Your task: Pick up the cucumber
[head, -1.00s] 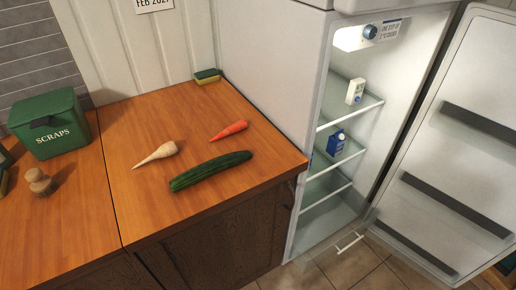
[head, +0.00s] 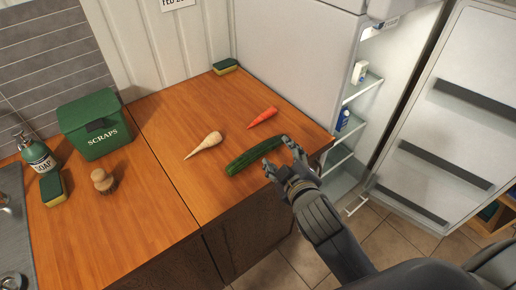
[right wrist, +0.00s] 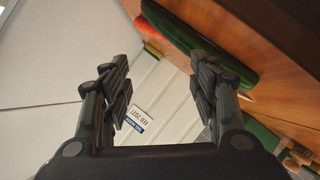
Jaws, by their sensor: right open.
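The dark green cucumber (head: 251,157) lies on the wooden counter near its front edge. My right gripper (head: 277,154) is open at the right end of the cucumber, and a finger hides part of that end. In the right wrist view the cucumber (right wrist: 210,48) shows at the upper right, beyond the open fingers of the right gripper (right wrist: 160,90). Nothing is between those fingers. I cannot tell if the gripper touches the cucumber. My left gripper is not in view.
A carrot (head: 262,117) and a parsnip (head: 204,145) lie behind the cucumber. A green scraps bin (head: 94,126), a brush (head: 103,181) and a soap bottle (head: 38,153) stand to the left. An open fridge (head: 345,165) borders the counter on the right.

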